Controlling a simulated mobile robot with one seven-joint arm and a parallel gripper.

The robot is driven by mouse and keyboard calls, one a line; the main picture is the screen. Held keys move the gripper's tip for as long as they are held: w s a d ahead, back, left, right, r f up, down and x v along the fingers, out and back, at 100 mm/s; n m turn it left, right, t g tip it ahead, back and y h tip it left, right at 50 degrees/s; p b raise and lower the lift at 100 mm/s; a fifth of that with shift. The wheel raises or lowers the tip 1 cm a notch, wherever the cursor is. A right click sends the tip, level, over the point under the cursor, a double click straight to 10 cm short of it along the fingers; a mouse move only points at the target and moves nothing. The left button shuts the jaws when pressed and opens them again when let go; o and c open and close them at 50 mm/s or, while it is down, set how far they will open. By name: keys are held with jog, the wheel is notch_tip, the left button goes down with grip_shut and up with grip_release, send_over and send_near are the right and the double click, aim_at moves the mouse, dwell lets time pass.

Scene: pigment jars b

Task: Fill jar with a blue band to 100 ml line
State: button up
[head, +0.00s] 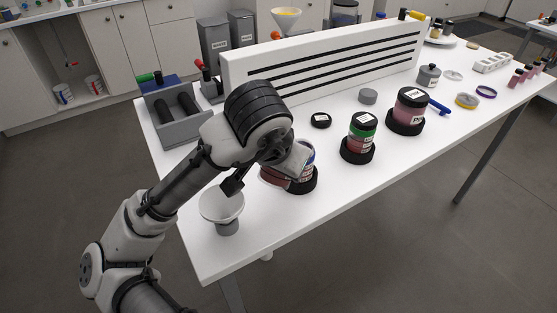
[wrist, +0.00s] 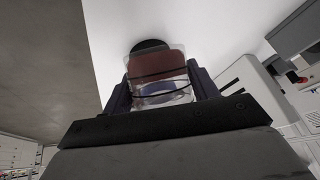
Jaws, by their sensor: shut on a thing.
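The jar with a blue band (head: 308,156) is clear with dark red contents. It is at the black ring stand (head: 303,185) near the table's front left and is partly hidden by my gripper. My gripper (head: 290,165) is shut on this jar. In the wrist view the jar (wrist: 157,65) is between my two dark fingers (wrist: 157,90), with red toward its far end, thin dark lines around it and a blue ring nearer me. A black round shape (wrist: 149,45) shows beyond it. I cannot tell whether the jar rests in the stand or is just off it, nor read the fill level.
A white funnel (head: 222,204) on a grey base stands at the front left. A green-banded jar (head: 362,132) and a pink jar (head: 409,108) stand to the right. A black lid (head: 320,121) lies behind. A white slotted panel (head: 320,65) and a grey rack (head: 177,120) are farther back.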

jog(key=shift+s+r+g+y+p, duration=0.1)
jog(key=shift+r+g+y+p, duration=1.1)
jog(key=shift+p, duration=3.55)
jog(key=shift+r+g+p, duration=0.3)
jog(key=shift+g+p, duration=0.15)
jog(key=shift+g, duration=0.25)
jog(key=r+g+y, duration=0.1)
jog(key=g, duration=0.1)
jog(key=w+r+g+y, duration=0.1)
jog(key=shift+d+r+m+g, duration=0.2)
jog(key=shift+m+g, duration=0.1)
jog(key=shift+g, duration=0.1)
jog(key=g+y, duration=0.1)
jog(key=w+r+g+y, duration=0.1)
jog(key=shift+d+r+g, duration=0.3)
jog(key=shift+d+g, duration=0.05)
jog(key=shift+g, duration=0.05)
jog(key=shift+f, duration=0.1)
jog(key=shift+s+a, duration=0.1)
jog(key=shift+g, duration=0.3)
jog(key=shift+w+d+r+m+y, duration=0.25)
jog(key=shift+w+r+m+y, duration=0.05)
